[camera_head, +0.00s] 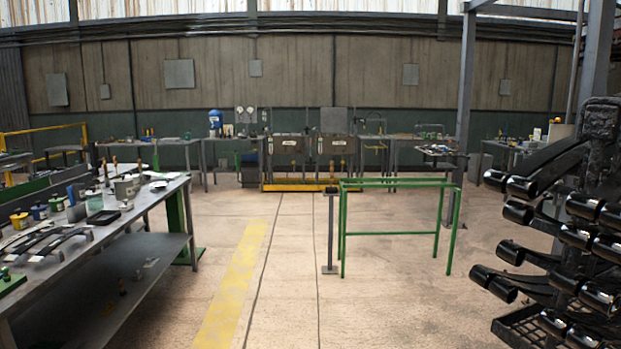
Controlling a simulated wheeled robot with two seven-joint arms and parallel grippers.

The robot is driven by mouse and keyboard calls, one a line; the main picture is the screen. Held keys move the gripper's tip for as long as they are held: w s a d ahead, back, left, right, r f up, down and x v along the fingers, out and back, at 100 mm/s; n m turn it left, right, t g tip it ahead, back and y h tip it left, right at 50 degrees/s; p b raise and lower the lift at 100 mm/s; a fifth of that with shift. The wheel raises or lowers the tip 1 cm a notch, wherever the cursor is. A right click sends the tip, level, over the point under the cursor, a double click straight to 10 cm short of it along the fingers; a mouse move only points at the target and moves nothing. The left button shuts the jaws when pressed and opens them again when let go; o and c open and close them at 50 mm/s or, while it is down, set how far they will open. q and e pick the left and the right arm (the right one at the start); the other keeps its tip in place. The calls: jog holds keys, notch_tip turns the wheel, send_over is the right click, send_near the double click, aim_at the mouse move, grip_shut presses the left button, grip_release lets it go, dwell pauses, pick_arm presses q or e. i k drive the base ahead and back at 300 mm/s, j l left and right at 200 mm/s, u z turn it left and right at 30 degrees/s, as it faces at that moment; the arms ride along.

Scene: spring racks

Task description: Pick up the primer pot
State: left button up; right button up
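Several small pots and cans stand on the metal workbench (150,204) at the left. They include a yellow can (19,221), a dark blue can (39,212), a green-topped pale can (94,202) and a wider grey pot (125,188). I cannot tell from their small size which one is the primer pot. Neither of my grippers is in view.
Dark curved spring parts (45,242) lie on the workbench's near end. A black rack of springs (560,235) stands close at the right. A green frame (400,183) stands mid-floor. The floor with a yellow stripe (232,290) is clear between bench and frame.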

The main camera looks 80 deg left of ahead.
aim_at(79, 189)
jog(key=u, duration=4.05)
